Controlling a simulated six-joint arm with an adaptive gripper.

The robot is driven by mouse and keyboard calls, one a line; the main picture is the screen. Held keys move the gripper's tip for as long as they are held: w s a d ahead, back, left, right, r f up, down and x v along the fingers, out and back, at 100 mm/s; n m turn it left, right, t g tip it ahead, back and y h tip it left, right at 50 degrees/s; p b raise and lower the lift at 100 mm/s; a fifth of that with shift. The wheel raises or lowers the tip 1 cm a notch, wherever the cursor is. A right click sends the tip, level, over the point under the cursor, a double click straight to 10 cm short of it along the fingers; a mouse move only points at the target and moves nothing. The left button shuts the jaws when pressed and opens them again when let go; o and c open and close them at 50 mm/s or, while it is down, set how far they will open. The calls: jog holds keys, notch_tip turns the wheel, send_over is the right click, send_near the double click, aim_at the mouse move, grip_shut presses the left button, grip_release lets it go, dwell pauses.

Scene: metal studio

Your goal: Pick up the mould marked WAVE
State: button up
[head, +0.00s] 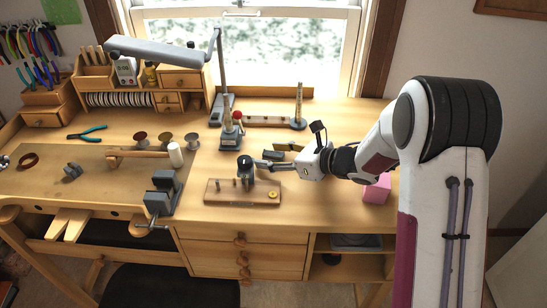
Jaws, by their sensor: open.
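No WAVE marking is legible in the head view, so I cannot tell which piece is the mould. A small dark upright piece (246,164) stands at the back edge of a wooden board (214,197) with short pegs; it seems to rest on the board. My gripper (262,164) reaches in from the right at low height, its fingers pointing left at this dark piece. The gripper is open. The fingertips are close to the piece's right side; I cannot tell if they touch or straddle it.
A vise (162,192) is left of the board. A pink block (377,189) sits right, below my wrist. The bench top right of the rail is clear.

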aim_at(273, 154)
dwell(0.4)
grip_shut()
jog(key=shift+r, duration=0.15)
jog(key=shift+r, duration=4.9)
